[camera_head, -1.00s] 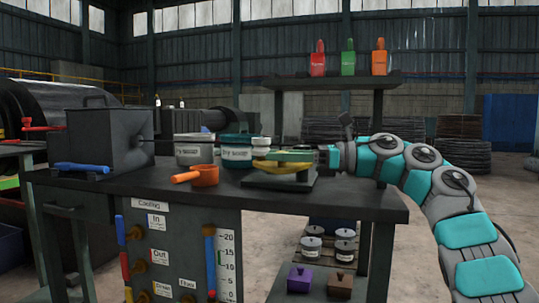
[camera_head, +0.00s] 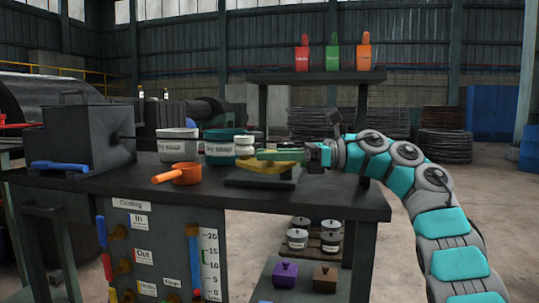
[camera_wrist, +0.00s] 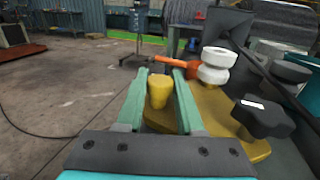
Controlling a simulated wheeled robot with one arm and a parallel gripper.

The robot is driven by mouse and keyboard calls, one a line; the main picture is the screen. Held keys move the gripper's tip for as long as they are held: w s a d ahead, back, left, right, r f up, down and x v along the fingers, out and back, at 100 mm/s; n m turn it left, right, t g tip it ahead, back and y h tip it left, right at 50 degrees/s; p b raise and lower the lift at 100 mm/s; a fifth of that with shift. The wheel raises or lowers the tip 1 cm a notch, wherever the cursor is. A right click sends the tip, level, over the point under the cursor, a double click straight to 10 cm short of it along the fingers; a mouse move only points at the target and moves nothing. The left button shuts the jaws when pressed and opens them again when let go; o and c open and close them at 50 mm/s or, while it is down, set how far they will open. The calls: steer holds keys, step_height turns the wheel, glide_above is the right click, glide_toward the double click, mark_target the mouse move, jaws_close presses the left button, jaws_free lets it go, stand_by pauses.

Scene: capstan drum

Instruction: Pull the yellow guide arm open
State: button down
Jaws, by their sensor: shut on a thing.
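The yellow guide arm (camera_head: 270,167) lies low over a dark base plate (camera_head: 250,182) near the bench's right end. In the wrist view its yellow plate (camera_wrist: 217,112) reaches right, with a yellow knob (camera_wrist: 158,92) standing up from it. My gripper (camera_head: 262,155) comes in from the right. Its green fingers (camera_wrist: 160,80) stand on either side of the knob in the wrist view, shut on it. White rollers (camera_wrist: 216,65) and a black lobed knob (camera_wrist: 263,117) sit on or beside the yellow plate. The fingers partly hide the arm in the head view.
An orange scoop (camera_head: 186,174) lies left of the base plate. Labelled pots (camera_head: 178,146) stand behind it, and a dark box (camera_head: 80,140) with a blue handle (camera_head: 60,167) is farther left. A shelf with bottles (camera_head: 333,55) rises behind. Open floor (camera_head: 440,195) lies right of the bench.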

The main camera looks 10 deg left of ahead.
steer(key=c, duration=0.5)
jaws_free()
steer(key=shift+c, duration=0.2)
steer(key=shift+p+v, duration=0.4)
steer(key=shift+v, duration=3.55)
